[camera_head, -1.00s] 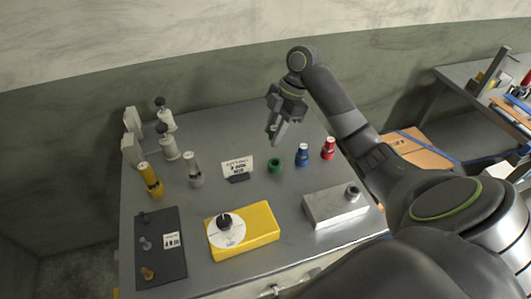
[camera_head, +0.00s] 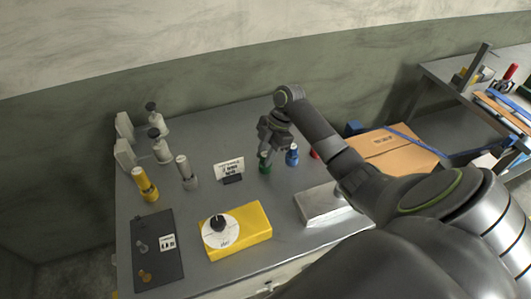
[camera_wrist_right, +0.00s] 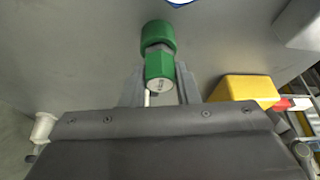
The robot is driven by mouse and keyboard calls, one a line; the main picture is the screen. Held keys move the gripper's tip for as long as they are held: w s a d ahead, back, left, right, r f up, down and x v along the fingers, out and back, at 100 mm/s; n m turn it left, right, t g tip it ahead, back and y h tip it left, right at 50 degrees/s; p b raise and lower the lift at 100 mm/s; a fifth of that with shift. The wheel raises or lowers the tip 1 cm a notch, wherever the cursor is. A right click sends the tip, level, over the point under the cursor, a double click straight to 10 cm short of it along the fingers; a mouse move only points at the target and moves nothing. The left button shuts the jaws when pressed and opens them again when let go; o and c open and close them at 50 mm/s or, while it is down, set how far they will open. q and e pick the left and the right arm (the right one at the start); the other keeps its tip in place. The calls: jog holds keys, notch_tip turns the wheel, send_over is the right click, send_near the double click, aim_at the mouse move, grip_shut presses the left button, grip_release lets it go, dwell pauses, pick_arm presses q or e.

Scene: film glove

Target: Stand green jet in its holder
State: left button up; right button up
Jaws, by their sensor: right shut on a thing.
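The green jet (camera_head: 265,158) is upright in the jaws of my right gripper (camera_head: 268,148), at the back of the grey table. In the wrist view the jet (camera_wrist_right: 159,64) sits between the two fingers of the right gripper (camera_wrist_right: 160,88), its pale end facing the camera. The green ring-shaped holder (camera_wrist_right: 158,34) lines up with the jet's far end in that view. The jet's lower end appears to be at or in the holder; I cannot tell how deep. My left gripper is not in view.
A blue jet (camera_head: 292,155) stands close to the right, with a red one (camera_head: 315,154) partly behind my arm. A small sign (camera_head: 229,167) stands left. A yellow block (camera_head: 253,228) and a grey metal block (camera_head: 322,204) lie in front. Silver (camera_head: 187,173) and yellow (camera_head: 146,185) jets stand left.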

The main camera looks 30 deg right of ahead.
jog(key=o, duration=1)
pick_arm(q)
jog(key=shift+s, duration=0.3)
pick_arm(e)
jog(key=shift+r, duration=0.1)
jog(key=shift+d+r, duration=0.1)
jog(key=shift+r, duration=0.1)
pick_arm(q)
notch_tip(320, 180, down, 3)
jog(key=b, duration=0.3)
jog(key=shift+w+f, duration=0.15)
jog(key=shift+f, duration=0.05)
pick_arm(e)
jog(key=v, duration=1.1)
jog(key=shift+d+r, duration=0.1)
jog(key=shift+r, duration=0.1)
